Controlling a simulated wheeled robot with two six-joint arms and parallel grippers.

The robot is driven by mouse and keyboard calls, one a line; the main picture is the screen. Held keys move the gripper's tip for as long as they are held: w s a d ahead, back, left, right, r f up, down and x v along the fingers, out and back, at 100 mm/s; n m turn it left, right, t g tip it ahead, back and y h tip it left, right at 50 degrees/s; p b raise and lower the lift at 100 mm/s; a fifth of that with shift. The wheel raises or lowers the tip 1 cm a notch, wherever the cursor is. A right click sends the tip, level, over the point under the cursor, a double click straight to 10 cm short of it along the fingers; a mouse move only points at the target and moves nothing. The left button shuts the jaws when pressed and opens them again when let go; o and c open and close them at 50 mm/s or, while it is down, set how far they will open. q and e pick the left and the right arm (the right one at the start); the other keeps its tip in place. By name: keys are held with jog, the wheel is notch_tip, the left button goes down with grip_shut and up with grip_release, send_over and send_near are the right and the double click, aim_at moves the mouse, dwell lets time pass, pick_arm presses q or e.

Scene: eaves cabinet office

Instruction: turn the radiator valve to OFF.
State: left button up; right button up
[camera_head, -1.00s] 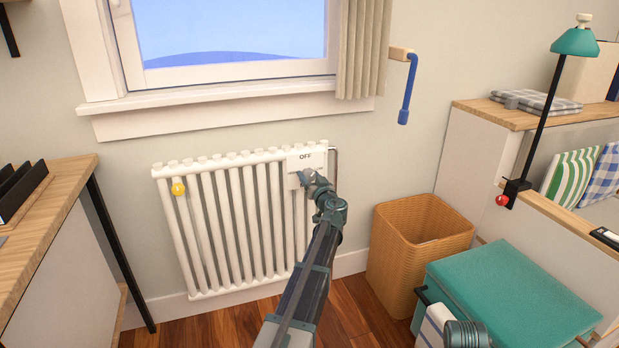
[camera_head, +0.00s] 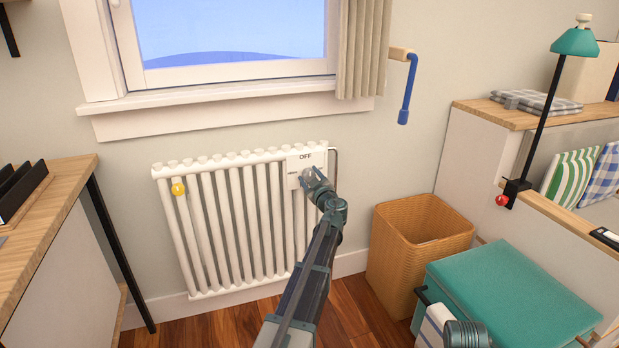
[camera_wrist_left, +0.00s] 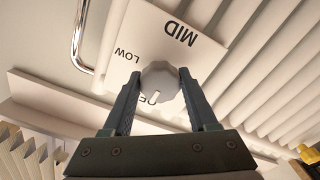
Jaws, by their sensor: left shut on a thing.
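The radiator valve is a grey knob (camera_wrist_left: 158,78) on a white plate (camera_wrist_left: 205,65) marked MID, LOW and a partly hidden OFF. A small white mark on the knob points toward the OFF lettering in the left wrist view. My left gripper (camera_wrist_left: 157,82) is shut on the knob, one finger on each side. In the head view the plate (camera_head: 293,163) sits at the radiator's top right, with OFF at its top. My left gripper (camera_head: 311,174) covers much of the knob there.
The white radiator (camera_head: 225,220) stands under the window. A wicker basket (camera_head: 410,245) and a teal box (camera_head: 505,290) are to the right. A desk (camera_head: 50,200) is on the left. A blue-handled crank (camera_head: 408,90) hangs on the wall.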

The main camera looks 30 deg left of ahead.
pick_arm(q)
jog(key=shift+s+f, duration=0.1)
dwell(0.3)
jog(key=o, duration=1.4)
jog(key=v, duration=1.3)
jog(key=shift+s+d, duration=0.2)
jog(key=shift+d, duration=0.1)
